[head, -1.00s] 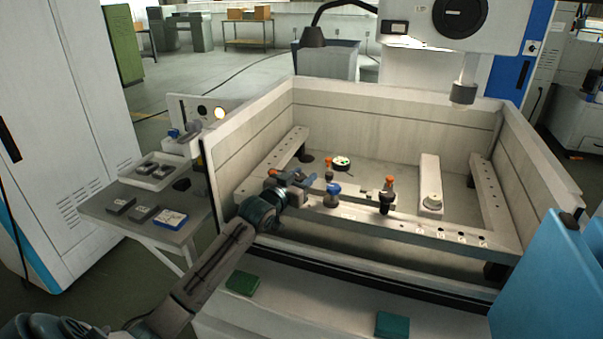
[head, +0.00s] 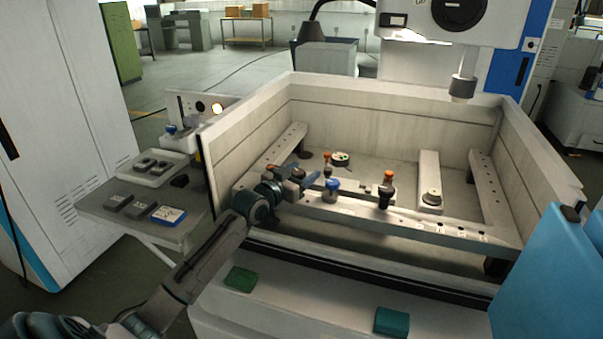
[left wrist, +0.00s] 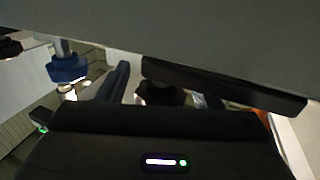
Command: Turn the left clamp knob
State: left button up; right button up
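My left gripper (head: 303,182) reaches over the left end of the front rail in the tank. Its blue fingers are apart. In the left wrist view, a dark knob (left wrist: 160,95) shows between the fingers, right of the blue finger (left wrist: 113,82); whether they touch it I cannot tell. The gripper and arm hide most of the left clamp in the head view; an orange tip (head: 270,167) shows beside the gripper. A blue knob (head: 332,185) stands just right of the fingers, and also shows in the wrist view (left wrist: 68,68). My right gripper is not in view.
A second clamp (head: 387,188) with an orange top and dark knob stands farther right on the rail (head: 420,232). Tank walls (head: 380,120) enclose the area. A machine head (head: 463,85) hangs at the back right. A side table (head: 120,225) with trays stands left.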

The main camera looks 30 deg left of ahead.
pick_arm(q)
jog(key=shift+s, duration=0.1)
jog(key=s+a, duration=0.1)
jog(key=s, duration=0.9)
jog(key=shift+s, duration=0.3)
